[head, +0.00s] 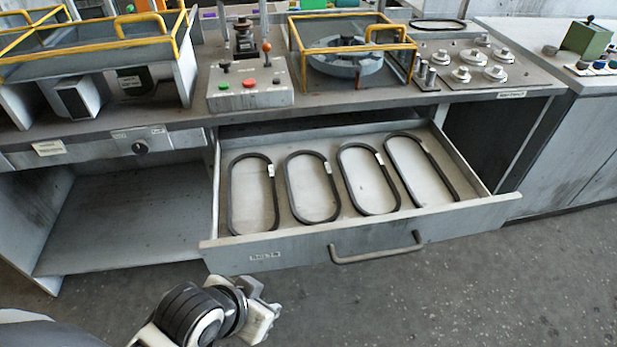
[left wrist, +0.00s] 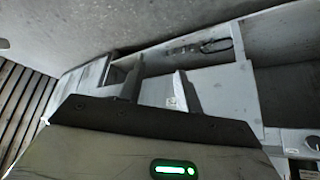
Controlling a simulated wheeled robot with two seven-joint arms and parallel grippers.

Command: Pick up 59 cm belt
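Several dark oval belts lie flat side by side in the open drawer (head: 345,240). They are the leftmost belt (head: 271,171), a second belt (head: 327,168), a third belt (head: 379,159) and the rightmost belt (head: 425,147). Each has a small white tag; I cannot read the lengths, so I cannot tell which is 59 cm. My left gripper (head: 265,312) is in front of and below the drawer front, apart from the belts. In the left wrist view its two fingers (left wrist: 157,82) stand apart with nothing between them. My right gripper is not in view.
The drawer's handle (head: 377,248) sticks out in front. The workbench top (head: 310,108) overhangs the drawer's back; a control box (head: 250,88) and a yellow-framed fixture (head: 352,58) stand on it. An open shelf (head: 130,220) is at left. Above the drawer is free room.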

